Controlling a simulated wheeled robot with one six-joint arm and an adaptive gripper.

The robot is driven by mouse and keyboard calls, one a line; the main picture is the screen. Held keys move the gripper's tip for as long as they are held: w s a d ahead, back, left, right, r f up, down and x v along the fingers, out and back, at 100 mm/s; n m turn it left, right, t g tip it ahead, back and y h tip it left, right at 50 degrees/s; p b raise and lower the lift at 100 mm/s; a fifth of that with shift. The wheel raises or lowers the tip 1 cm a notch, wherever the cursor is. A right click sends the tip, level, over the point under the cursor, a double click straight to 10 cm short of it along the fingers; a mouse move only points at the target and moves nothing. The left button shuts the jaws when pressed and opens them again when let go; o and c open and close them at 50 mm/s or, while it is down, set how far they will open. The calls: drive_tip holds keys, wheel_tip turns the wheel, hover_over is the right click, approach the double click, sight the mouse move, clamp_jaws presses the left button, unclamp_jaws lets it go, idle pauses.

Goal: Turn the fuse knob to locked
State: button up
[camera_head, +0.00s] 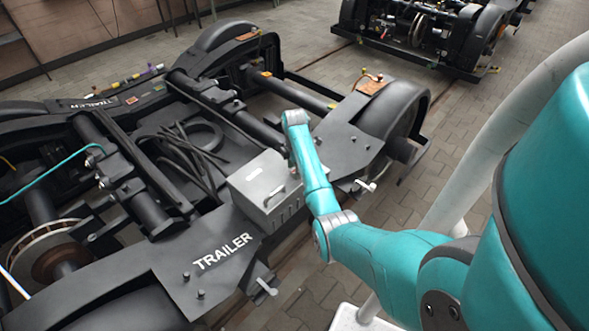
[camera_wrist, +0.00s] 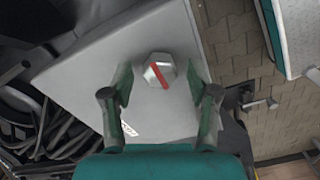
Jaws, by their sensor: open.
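The fuse knob (camera_wrist: 158,70) is a small silver-grey faceted knob with a red stripe, on the flat face of a grey box (camera_wrist: 85,70). The stripe runs diagonally from upper left to lower right in the wrist view. My gripper (camera_wrist: 158,82) is open, with one green finger on each side of the knob and a visible gap to it on both sides. The grey box (camera_head: 250,183) also shows in the head view, on the bogie frame marked TRAILER. There my arm hides the knob and the fingers.
Black cables (camera_head: 180,150) lie left of the box. The dark bogie frame (camera_head: 215,255) surrounds it, with a wheel (camera_head: 398,112) at its right end. Another bogie (camera_head: 425,30) stands at the back. Paved floor (camera_head: 480,115) is clear to the right.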

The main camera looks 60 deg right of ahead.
clamp_jaws()
drive_tip(key=shift+m, duration=0.3)
drive_tip(key=m, duration=1.3)
drive_tip(key=shift+m, duration=2.1)
